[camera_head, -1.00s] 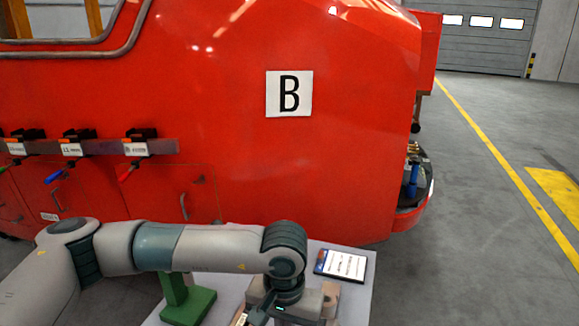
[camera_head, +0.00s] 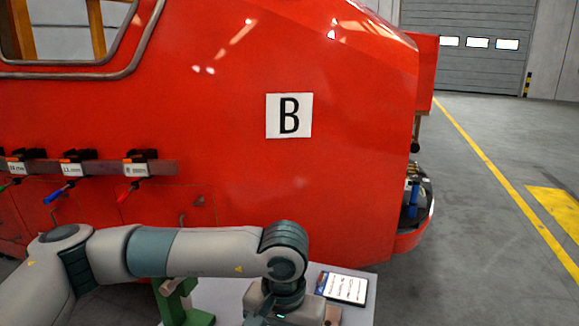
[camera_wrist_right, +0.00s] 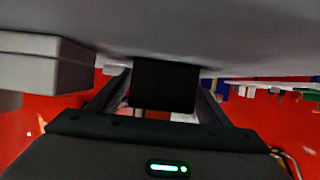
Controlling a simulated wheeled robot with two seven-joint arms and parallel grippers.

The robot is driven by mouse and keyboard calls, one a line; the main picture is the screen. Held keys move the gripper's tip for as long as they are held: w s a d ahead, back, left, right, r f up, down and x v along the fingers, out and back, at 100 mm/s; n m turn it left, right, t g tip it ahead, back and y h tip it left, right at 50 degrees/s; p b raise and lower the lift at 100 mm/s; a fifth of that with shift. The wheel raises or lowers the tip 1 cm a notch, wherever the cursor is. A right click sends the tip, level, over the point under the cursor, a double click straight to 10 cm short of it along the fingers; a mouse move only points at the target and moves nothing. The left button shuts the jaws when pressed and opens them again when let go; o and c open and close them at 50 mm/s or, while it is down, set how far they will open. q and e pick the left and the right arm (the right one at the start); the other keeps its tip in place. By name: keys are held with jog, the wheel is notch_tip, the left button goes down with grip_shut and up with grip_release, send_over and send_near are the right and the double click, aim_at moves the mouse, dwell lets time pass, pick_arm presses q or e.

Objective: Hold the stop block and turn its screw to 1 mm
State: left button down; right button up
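My left arm comes in from the left in the head view. Its wrist bends down over the table, and its gripper (camera_head: 272,321) is cut off by the bottom edge, so its fingers are hidden. A grey block (camera_head: 254,293) and a small brownish piece (camera_head: 334,313) show beside that wrist; I cannot tell whether either is the stop block. In the right wrist view, the dark fingers of my right gripper (camera_wrist_right: 163,100) stand either side of a black block (camera_wrist_right: 165,86). Whether they touch it is unclear. No screw or millimetre reading is legible.
The pale table (camera_head: 362,312) bears a green stand (camera_head: 182,303) and a tablet-like card (camera_head: 342,287). Behind is a red train nose (camera_head: 350,180) with a tool rail (camera_head: 105,167). A grey box (camera_wrist_right: 45,63) and grey surface (camera_wrist_right: 240,35) lie close to the right gripper.

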jog(key=shift+d, duration=0.1)
jog(key=v, duration=1.2)
dwell(0.5)
